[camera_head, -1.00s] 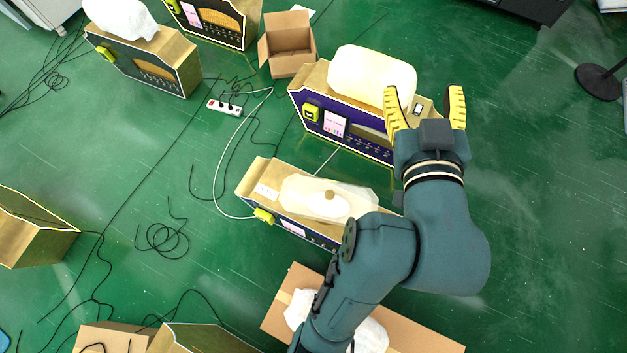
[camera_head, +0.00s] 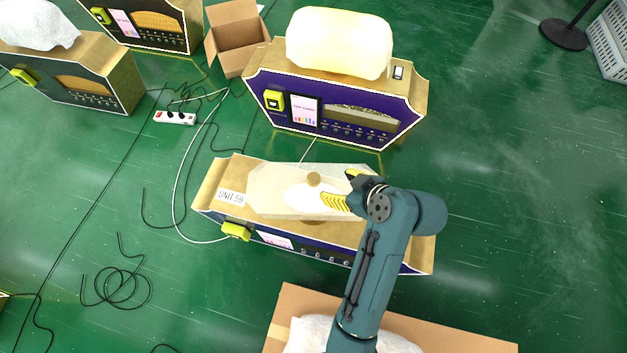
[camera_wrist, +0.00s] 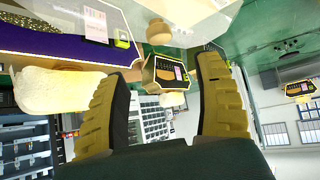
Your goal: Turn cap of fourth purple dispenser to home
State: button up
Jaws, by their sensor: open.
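The near purple dispenser (camera_head: 231,193) has a pale translucent tank (camera_head: 272,188) lying on top. A round tan cap (camera_head: 314,179) stands up from the tank; it also shows in the wrist view (camera_wrist: 158,31), beyond and between my fingertips. My gripper (camera_head: 334,185) is open, with yellow ribbed fingers, just right of the cap in the head view. In the wrist view the space between the fingers (camera_wrist: 163,68) holds nothing. I cannot tell whether a finger touches the cap. My arm covers the dispenser's right part.
Another purple dispenser (camera_head: 262,86) with a pale tank (camera_head: 338,42) stands behind. An open cardboard box (camera_head: 213,45) is at its left. A cardboard box (camera_head: 470,336) with white wrapping lies in front. Cables and a power strip (camera_head: 174,117) lie on the left floor.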

aim_at(314, 179)
jog(key=b+x, duration=0.5)
jog(key=x, duration=0.7)
jog(key=shift+w+a+f, duration=0.15)
jog(key=shift+w+f, duration=0.05)
jog(key=shift+w, duration=0.05)
jog(key=shift+c, duration=0.3)
jog(key=shift+s, duration=0.1)
grip_shut()
